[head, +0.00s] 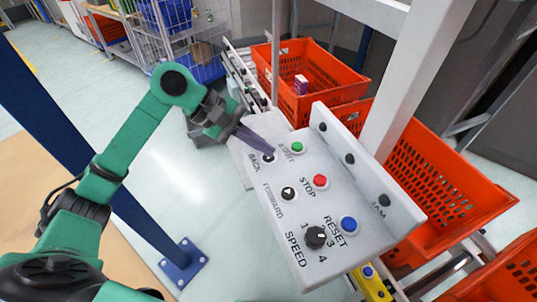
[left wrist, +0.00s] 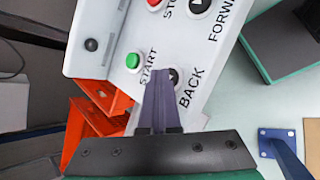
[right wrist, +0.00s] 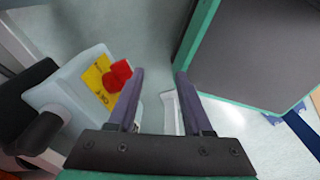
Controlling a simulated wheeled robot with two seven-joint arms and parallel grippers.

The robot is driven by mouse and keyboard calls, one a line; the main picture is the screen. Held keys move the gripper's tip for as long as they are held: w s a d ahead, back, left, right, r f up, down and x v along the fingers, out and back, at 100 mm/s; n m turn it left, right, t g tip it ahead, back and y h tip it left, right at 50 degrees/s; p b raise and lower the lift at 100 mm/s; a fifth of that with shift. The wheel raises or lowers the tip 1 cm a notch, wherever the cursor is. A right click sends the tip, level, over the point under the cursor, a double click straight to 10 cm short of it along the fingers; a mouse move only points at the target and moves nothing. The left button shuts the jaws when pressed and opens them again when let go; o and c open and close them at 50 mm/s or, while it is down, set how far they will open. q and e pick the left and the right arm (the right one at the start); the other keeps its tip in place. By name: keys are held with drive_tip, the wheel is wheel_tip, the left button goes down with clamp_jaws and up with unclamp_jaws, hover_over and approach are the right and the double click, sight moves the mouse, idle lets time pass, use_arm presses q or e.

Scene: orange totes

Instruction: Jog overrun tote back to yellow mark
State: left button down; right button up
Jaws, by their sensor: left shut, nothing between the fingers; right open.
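The sloped white control panel (head: 330,262) carries a BACK button (head: 268,157), black and white. Its green START button (head: 297,147), red STOP button (head: 320,181) and FORWARD button (head: 288,193) are close by. My left gripper (head: 266,149) is shut and empty, its tips at the BACK button; I cannot tell whether they press it. In the left wrist view the closed fingers (left wrist: 159,76) partly cover this button (left wrist: 175,77). Orange totes stand behind the panel: one at the back (head: 340,80), one to the right (head: 470,199). My right gripper (right wrist: 157,75) is open and empty.
The panel also has a blue RESET button (head: 349,224) and a SPEED knob (head: 316,237). A white post (head: 400,95) rises behind it. A blue post foot (head: 183,265) stands on the floor.

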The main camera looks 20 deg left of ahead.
sight(263, 156)
use_arm(q)
drive_tip(key=shift+r+p, duration=0.35)
drive_tip(key=shift+r, duration=0.5)
wheel_tip(263, 156, up, 5)
drive_tip(key=p, duration=0.3)
idle(0.4)
idle(0.4)
